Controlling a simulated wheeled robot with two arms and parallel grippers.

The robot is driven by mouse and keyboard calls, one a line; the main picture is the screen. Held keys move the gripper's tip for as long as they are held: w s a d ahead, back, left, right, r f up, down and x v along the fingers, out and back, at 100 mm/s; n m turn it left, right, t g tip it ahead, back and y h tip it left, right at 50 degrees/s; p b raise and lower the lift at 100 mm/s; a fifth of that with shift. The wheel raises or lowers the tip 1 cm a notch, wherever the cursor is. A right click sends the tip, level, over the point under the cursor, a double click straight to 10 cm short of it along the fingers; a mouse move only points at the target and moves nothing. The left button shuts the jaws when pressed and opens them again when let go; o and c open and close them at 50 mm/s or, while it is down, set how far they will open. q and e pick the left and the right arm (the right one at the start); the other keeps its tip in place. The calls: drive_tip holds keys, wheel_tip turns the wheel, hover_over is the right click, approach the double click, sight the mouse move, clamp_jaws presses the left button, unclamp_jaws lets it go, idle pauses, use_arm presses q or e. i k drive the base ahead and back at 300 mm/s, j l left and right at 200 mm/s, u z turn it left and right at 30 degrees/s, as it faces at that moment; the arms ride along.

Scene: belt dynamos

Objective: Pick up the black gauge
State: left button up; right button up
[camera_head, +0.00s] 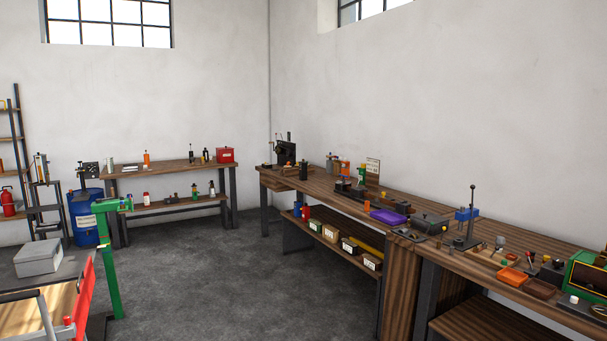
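I cannot pick out the black gauge for certain; several small dark objects stand on the benches and are too small to tell apart. The long wooden workbench (325,187) along the right wall carries a dark upright cylinder (303,170), a dark machine (285,152) at its far end and a dark grey box (429,222) nearer to me. Neither of my grippers is in this view.
A back bench (180,169) holds a red box (224,155). A blue barrel (87,217), a green post (108,260) and a grey box (38,259) stand at left. A purple tray (388,216) lies on the right bench. The middle floor (230,285) is clear.

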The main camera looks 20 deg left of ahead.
sight(302, 166)
drive_tip(key=i+j+u, duration=0.65)
drive_tip(key=i, duration=0.3)
drive_tip(key=i+j+u, duration=0.3)
drive_tip(key=i, duration=0.2)
drive_tip(key=i+u, duration=0.35)
drive_tip(key=i, duration=3.1)
drive_tip(key=i+z, duration=0.1)
drive_tip(key=i, duration=1.35)
drive_tip(key=i+j+z, duration=0.1)
drive_tip(key=i+z, duration=0.35)
drive_tip(key=i+j+z, duration=0.25)
drive_tip(key=z, duration=0.15)
drive_tip(key=i+j+z, duration=0.7)
drive_tip(key=z, duration=0.15)
drive_tip(key=i+j+z, duration=0.25)
drive_tip(key=j+z, duration=0.2)
drive_tip(key=j, duration=0.25)
drive_tip(key=i+j+z, duration=0.1)
drive_tip(key=j+z, duration=0.35)
drive_tip(key=j, duration=0.3)
drive_tip(key=j+z, duration=0.45)
drive_tip(key=j, duration=0.3)
drive_tip(key=i+l+u, duration=0.15)
drive_tip(key=i+l, duration=0.3)
drive_tip(key=i, duration=0.1)
